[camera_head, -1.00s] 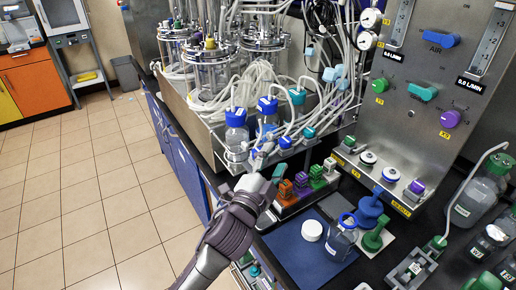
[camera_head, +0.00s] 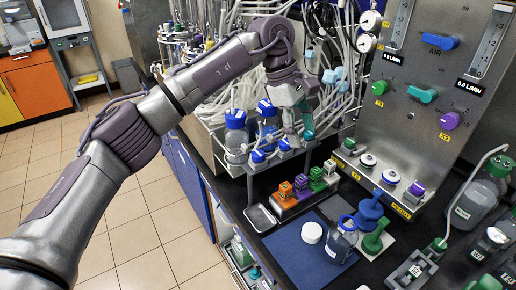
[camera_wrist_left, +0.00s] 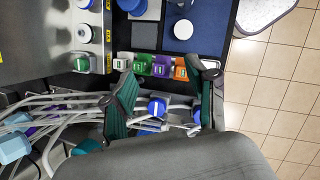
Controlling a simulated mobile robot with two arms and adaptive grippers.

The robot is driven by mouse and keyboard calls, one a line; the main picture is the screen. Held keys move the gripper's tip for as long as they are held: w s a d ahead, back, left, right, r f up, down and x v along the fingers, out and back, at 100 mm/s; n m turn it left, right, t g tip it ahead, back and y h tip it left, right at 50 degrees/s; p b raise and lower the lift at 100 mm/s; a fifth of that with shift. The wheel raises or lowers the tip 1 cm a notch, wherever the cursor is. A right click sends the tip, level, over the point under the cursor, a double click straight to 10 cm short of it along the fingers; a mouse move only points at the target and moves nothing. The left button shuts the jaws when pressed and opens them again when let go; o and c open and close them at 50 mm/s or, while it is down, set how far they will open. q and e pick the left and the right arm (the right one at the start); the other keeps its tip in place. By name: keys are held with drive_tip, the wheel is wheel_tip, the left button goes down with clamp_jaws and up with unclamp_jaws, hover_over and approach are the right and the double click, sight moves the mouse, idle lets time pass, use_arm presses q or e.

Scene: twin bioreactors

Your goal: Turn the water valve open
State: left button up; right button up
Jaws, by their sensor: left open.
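No handle can be read for certain as the water valve. The steel panel (camera_head: 462,105) carries a blue handle (camera_head: 440,41) marked AIR, a teal handle (camera_head: 422,94) and a purple knob (camera_head: 450,120). My right gripper is not in view.
Blue-capped bottles (camera_head: 236,138) and loose tubing stand below my left gripper. A rack of coloured blocks (camera_head: 302,190), a blue mat (camera_head: 296,252) with a white lid (camera_head: 311,232), and a bottle (camera_head: 342,240) lie nearer. Glass bottles (camera_head: 474,200) stand at right.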

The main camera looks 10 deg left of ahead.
sight(258, 153)
use_arm(q)
drive_tip(key=a+r+y, duration=0.4)
drive_tip(key=a+r, duration=0.2)
drive_tip(key=a, duration=0.4)
drive_tip(key=f, duration=0.4)
drive_tip(key=f+p, duration=0.1)
drive_tip(key=f, duration=0.4)
drive_tip(key=f+p, duration=0.1)
drive_tip(key=f, duration=0.3)
drive_tip(key=shift+w+f, duration=0.4)
clamp_jaws()
